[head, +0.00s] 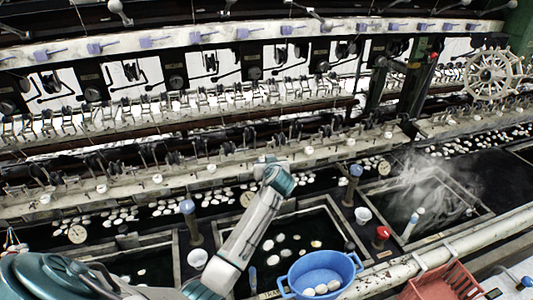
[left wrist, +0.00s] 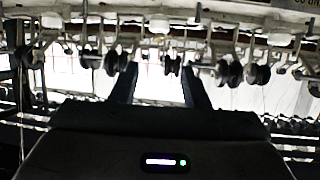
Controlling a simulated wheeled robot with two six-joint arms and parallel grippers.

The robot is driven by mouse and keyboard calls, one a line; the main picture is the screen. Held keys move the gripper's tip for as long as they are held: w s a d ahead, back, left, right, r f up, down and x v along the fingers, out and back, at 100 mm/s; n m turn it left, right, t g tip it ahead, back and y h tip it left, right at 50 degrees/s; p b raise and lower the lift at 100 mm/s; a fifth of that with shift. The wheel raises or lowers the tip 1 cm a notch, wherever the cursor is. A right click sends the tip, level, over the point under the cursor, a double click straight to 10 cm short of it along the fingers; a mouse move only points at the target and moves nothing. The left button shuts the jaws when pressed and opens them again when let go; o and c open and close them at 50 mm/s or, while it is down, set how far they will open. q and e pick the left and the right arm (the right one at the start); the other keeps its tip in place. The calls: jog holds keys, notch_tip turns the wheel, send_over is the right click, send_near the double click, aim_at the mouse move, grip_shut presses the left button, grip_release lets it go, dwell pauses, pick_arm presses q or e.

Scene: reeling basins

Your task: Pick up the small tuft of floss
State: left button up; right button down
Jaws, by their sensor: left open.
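I cannot make out a small tuft of floss for certain in either view. My left arm comes in from the lower left of the head view and reaches up over the dark basins toward the reeling bench. Its gripper is too small and turned away to read there. In the left wrist view my left gripper (left wrist: 160,90) has its two dark fingers well apart, with nothing between them. Behind the fingers are a bright gap and a row of dark guide pulleys (left wrist: 229,72). My right gripper is in neither view.
A blue tub (head: 322,272) with several white cocoons stands at the front. A red crate (head: 445,283) is at the lower right. White cocoons float in the dark basins. Steam (head: 428,190) rises at the right. Posts with blue knobs (head: 187,207) and a red knob (head: 383,232) stand between basins.

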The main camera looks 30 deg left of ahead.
aim_at(263, 155)
pick_arm(q)
jog(key=b+x, duration=0.1)
jog(key=x, duration=0.2)
jog(key=b+x, duration=0.2)
jog(key=x, duration=0.1)
jog(key=b+x, duration=0.2)
jog(key=x, duration=0.1)
jog(key=shift+w+f, duration=0.1)
jog(key=shift+f, duration=0.25)
jog(key=shift+w+a+f, duration=0.15)
jog(key=shift+w, duration=0.2)
jog(key=shift+s, duration=0.2)
jog(key=c, duration=0.5)
grip_shut()
